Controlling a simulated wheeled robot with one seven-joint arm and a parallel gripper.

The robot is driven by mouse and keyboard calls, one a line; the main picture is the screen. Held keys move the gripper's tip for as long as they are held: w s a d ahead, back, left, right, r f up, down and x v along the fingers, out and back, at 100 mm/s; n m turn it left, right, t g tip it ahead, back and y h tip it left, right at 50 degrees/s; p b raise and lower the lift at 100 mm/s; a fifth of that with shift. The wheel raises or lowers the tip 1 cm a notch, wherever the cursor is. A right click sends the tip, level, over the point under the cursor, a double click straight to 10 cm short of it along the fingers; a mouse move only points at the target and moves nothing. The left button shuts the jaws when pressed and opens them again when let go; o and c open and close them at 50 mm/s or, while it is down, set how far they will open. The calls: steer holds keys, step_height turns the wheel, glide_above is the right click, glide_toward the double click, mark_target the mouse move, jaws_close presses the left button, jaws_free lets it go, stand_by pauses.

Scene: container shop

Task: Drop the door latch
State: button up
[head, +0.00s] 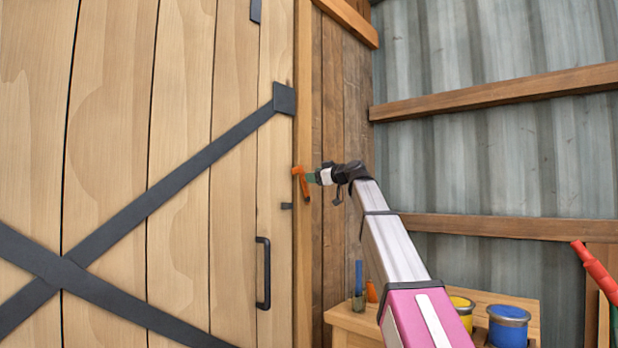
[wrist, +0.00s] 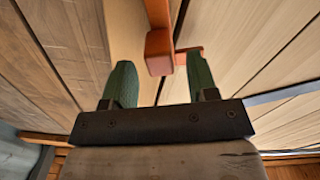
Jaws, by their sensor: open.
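The orange door latch (head: 303,184) is on the post at the door's right edge, with a short arm toward the door and a longer part slanting down. A small dark catch (head: 287,206) sits on the door just below and left of it. My gripper (head: 309,177) is right beside the latch, reaching in from the right. In the wrist view my gripper (wrist: 160,64) is open, its green fingers either side of the orange latch block (wrist: 159,52), which lies at the tips' level or just beyond. I cannot tell whether they touch it.
The plank door (head: 180,180) with black straps and a black handle (head: 264,273) fills the left. A wooden bench (head: 350,322) with a yellow can (head: 463,312) and a blue can (head: 508,325) stands below my arm. A corrugated metal wall is behind.

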mark_target(306, 186)
steer(key=shift+x, duration=1.55)
jaws_close()
